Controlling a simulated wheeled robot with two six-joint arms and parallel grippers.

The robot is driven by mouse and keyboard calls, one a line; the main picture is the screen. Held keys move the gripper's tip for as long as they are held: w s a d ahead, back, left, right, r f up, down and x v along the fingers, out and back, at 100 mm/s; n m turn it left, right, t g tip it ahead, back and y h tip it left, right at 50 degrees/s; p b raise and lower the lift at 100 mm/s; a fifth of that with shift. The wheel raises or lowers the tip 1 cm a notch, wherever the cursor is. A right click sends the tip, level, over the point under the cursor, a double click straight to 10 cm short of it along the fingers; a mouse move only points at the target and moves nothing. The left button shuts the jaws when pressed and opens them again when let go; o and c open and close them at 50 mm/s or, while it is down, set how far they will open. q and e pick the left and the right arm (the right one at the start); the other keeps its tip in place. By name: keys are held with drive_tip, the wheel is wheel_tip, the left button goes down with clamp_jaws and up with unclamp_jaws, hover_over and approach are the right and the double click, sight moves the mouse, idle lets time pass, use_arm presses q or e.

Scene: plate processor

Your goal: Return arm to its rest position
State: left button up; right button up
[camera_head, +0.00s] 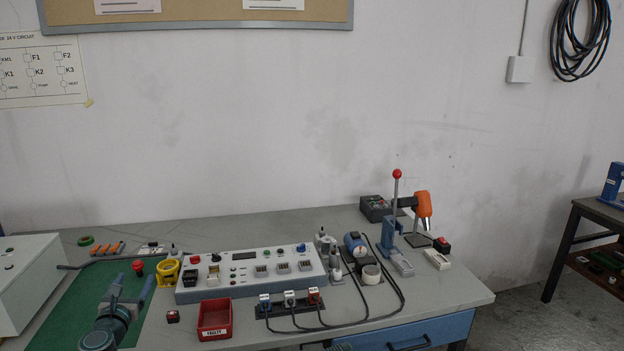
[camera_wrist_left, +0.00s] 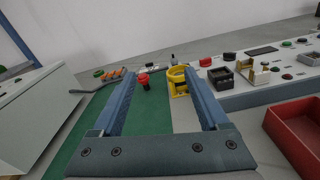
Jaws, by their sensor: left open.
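My left gripper (camera_head: 133,284) is at the lower left of the head view, over the green mat (camera_head: 83,300). Its two blue fingers point away from me and stand apart with nothing between them. In the left wrist view the open fingers (camera_wrist_left: 160,85) frame a strip of the mat, with a red mushroom button (camera_wrist_left: 144,79) and a yellow ring-shaped holder (camera_wrist_left: 178,78) beyond them. I cannot tell the exact gap between the fingers and the mat. My right gripper does not show clearly in either view.
A grey control panel (camera_head: 250,275) spans the bench middle. A red bin (camera_head: 214,320) lies right of my left gripper, and a white cabinet (camera_head: 25,285) stands left. A blue lever press (camera_head: 390,235) and cables are further right.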

use_arm(q)
drive_tip(key=w+d+f+m+g+h+p, duration=0.15)
drive_tip(key=d+m+h, duration=0.5)
drive_tip(key=d, duration=0.65)
drive_tip(key=d+f+m+g+h+p, duration=0.2)
drive_tip(key=d+m+g+h+p, duration=0.1)
drive_tip(key=d+m, duration=0.8)
drive_tip(key=s+d+f+m+g+p, duration=0.1)
drive_tip(key=s+d+f+m+g, duration=0.15)
drive_tip(key=d, duration=0.35)
drive_tip(key=s+d+f+m+g+p, duration=0.1)
drive_tip(key=s+d+m+g+p, duration=0.1)
drive_tip(key=s+d+m+g, duration=0.3)
drive_tip(key=s+d+f+m+g+y+p, duration=0.1)
drive_tip(key=s+d+m+g+y+p, duration=0.1)
drive_tip(key=s+m, duration=0.5)
drive_tip(key=s+d+m+g+y+p, duration=0.2)
drive_tip(key=s+d+m+g+y, duration=0.1)
drive_tip(key=s+m, duration=0.5)
drive_tip(key=shift+s+d+f+g+y+p, duration=0.35)
drive_tip(key=shift+d+f+y, duration=0.1)
drive_tip(key=shift+y, duration=0.5)
